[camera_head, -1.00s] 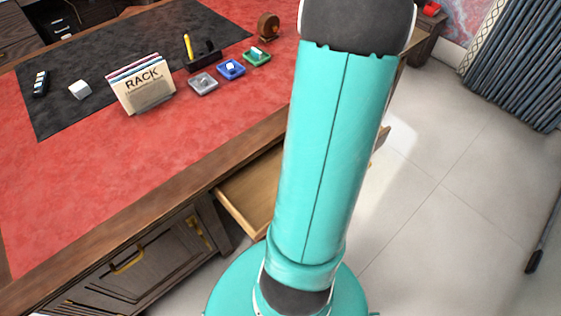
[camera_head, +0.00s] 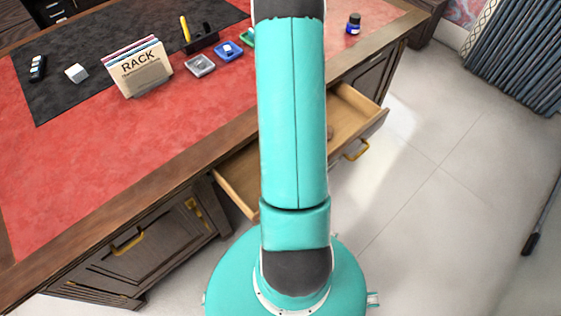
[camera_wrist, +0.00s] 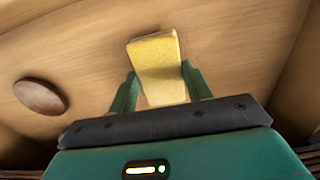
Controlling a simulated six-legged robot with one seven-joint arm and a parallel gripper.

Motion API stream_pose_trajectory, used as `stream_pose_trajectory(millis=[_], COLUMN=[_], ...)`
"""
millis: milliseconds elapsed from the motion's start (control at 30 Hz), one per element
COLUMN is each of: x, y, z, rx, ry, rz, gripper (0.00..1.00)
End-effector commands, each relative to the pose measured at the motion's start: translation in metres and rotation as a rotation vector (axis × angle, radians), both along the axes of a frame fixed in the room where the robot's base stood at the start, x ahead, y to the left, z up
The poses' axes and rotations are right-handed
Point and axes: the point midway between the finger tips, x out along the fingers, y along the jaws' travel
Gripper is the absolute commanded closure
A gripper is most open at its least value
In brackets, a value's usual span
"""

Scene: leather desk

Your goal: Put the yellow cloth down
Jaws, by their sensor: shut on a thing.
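The yellow cloth (camera_wrist: 156,62) is in the wrist view, folded or bunched into a small block between the two green fingers. My gripper (camera_wrist: 160,78) is shut on it. Behind the cloth is the pale wooden inside of what looks like the open desk drawer (camera_head: 352,112). I cannot tell whether the cloth touches the wood. In the head view my arm hides the gripper and the cloth.
A brown round object (camera_wrist: 40,96) lies on the wood left of the cloth. On the red desk top stand a card rack (camera_head: 140,68), a grey tray (camera_head: 200,65), a blue tray (camera_head: 229,51) and an ink bottle (camera_head: 353,23).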

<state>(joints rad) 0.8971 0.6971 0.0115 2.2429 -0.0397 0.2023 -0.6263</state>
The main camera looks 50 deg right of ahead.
Motion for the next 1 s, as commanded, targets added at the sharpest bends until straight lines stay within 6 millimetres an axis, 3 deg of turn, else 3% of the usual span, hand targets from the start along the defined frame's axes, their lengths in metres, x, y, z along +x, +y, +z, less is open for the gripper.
stream_pose_trajectory(millis=[433,467,533,567,867,1000], x=[0.000,0.000,0.000,0.000,0.000,0.000], y=[0.000,0.000,0.000,0.000,0.000,-0.001], z=[-0.009,-0.009,-0.009,-0.009,-0.007,0.003], rx=[0.000,-0.001,-0.001,-0.001,-0.001,-0.002], ry=[-0.001,-0.001,-0.001,-0.001,-0.001,-0.003], rz=[0.001,0.001,0.001,0.001,0.001,0.001], gripper=[0.76,0.45,0.31,0.29,0.29,0.29])
